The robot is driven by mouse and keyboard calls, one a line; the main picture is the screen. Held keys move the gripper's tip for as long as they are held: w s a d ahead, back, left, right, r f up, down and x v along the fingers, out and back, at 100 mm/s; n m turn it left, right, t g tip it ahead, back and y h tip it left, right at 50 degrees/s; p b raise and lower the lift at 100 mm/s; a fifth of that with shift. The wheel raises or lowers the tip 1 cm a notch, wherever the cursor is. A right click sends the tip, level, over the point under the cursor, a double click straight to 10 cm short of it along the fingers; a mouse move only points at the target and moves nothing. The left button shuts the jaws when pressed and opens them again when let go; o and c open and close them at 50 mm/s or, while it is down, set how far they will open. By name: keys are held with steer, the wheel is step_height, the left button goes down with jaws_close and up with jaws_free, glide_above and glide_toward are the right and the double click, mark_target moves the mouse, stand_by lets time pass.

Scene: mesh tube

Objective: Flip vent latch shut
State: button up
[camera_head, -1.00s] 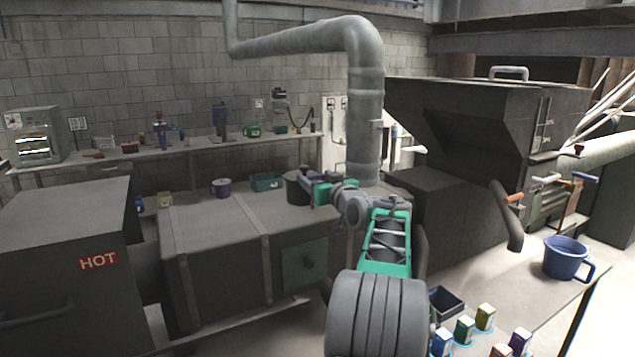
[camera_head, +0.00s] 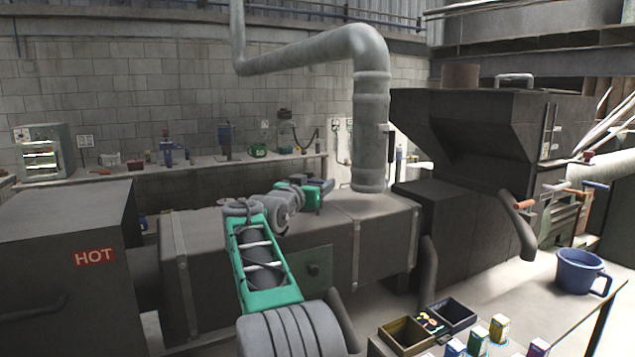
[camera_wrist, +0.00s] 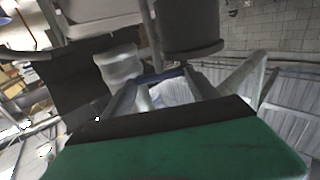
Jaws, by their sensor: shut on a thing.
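A small dark handle-like fitting (camera_head: 387,140) is on the right side of the vertical grey pipe (camera_head: 370,110); I cannot tell whether it is the vent latch or how it is set. My gripper (camera_head: 327,185) is over the top of the long grey duct box, left of the pipe and apart from it. In the wrist view my gripper's fingers (camera_wrist: 165,78) converge near a dark round pot (camera_wrist: 190,28). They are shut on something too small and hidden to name. A bluish piece shows at the fingertips.
A box marked HOT (camera_head: 95,257) stands at the left. A dark hopper machine (camera_head: 490,150) stands right of the pipe. A blue mug (camera_head: 580,272), small trays (camera_head: 405,335) and several small cartons are on the front-right table. The back bench holds tools.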

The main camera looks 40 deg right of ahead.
steer(key=m+g+p, duration=0.1)
steer(key=g+p, duration=0.1)
steer(key=p, duration=0.2)
steer(key=r+m+g+h+p, duration=0.1)
steer(key=m+g+p, duration=0.1)
steer(key=p, duration=0.2)
steer(key=w+m+g+p, duration=0.1)
steer(key=g+p, duration=0.1)
steer(key=p, duration=0.2)
steer(key=shift+w+a+r+m+g+p, duration=0.1)
steer(key=shift+a+r+m+g+p, duration=0.1)
steer(key=shift+a+m+g+p, duration=0.15)
steer(key=shift+d+f+g+h+p, duration=0.1)
steer(key=shift+f+g+h+p, duration=0.2)
steer(key=shift+g+p, duration=0.35)
steer(key=shift+f+m, duration=0.1)
steer(key=shift+m, duration=0.15)
steer(key=o, duration=1.3)
steer(key=shift+s, duration=0.25)
steer(key=shift+o, duration=0.3)
steer(key=shift+f, duration=0.1)
steer(key=shift+f, duration=0.15)
